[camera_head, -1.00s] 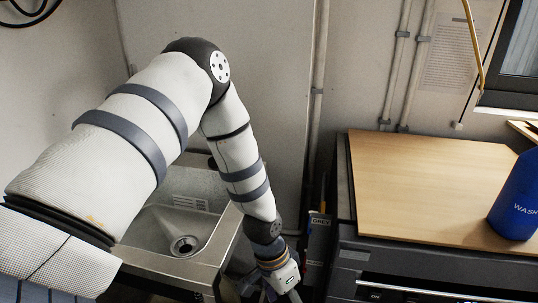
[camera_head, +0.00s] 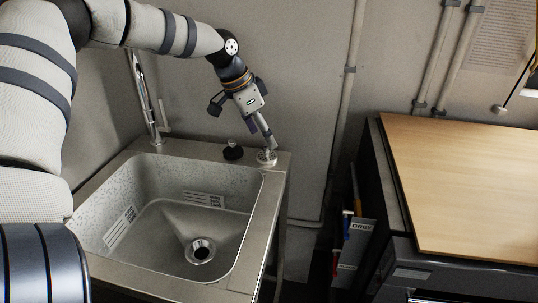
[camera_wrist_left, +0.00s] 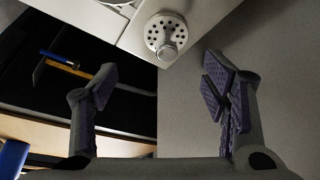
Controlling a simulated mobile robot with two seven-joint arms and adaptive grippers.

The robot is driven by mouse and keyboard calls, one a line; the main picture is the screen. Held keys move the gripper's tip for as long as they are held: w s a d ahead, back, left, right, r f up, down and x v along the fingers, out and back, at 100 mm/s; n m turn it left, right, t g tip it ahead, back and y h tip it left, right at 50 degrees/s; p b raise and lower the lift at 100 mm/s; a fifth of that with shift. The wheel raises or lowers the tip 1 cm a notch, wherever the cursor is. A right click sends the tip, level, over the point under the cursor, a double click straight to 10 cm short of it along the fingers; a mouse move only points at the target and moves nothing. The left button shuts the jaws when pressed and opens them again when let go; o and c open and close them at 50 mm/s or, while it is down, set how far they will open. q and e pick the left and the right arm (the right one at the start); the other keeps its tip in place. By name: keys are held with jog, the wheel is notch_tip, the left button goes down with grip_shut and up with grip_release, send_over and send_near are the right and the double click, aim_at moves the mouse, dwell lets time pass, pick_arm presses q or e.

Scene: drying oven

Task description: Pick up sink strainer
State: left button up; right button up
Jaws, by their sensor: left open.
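The sink strainer (camera_head: 267,156) is a small round metal piece with holes and a knob. It sits on the back right corner of the sink's rim. In the left wrist view the strainer (camera_wrist_left: 164,36) is at the top, beyond the fingertips and between their directions. My left gripper (camera_head: 243,125) is open and empty, close above that corner. In the head view one finger overlaps the strainer's top; I cannot tell whether they touch. In the left wrist view the left gripper (camera_wrist_left: 160,86) has its padded fingers wide apart. My right gripper is out of view.
The metal sink (camera_head: 262,215) has a basin with a drain (camera_head: 200,250) and a tall tap (camera_head: 146,100) at the back left. A small black object (camera_head: 233,152) is beside the strainer. A wood-topped cabinet (camera_head: 460,180) stands to the right, past a gap with binders (camera_head: 355,235).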

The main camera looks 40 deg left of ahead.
aim_at(266, 146)
pick_arm(q)
jog(key=x, duration=0.2)
jog(key=b+x, duration=0.1)
jog(key=x, duration=0.1)
jog(key=a+x, duration=0.1)
jog(key=x, duration=0.1)
jog(key=shift+s+f, duration=0.25)
jog(key=shift+f, duration=0.05)
jog(key=shift+w+r, duration=0.1)
jog(key=shift+r, duration=0.1)
jog(key=c, duration=1.2)
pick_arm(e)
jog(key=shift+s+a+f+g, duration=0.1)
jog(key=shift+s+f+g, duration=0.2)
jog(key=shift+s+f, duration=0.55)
pick_arm(q)
jog(key=shift+c, duration=0.2)
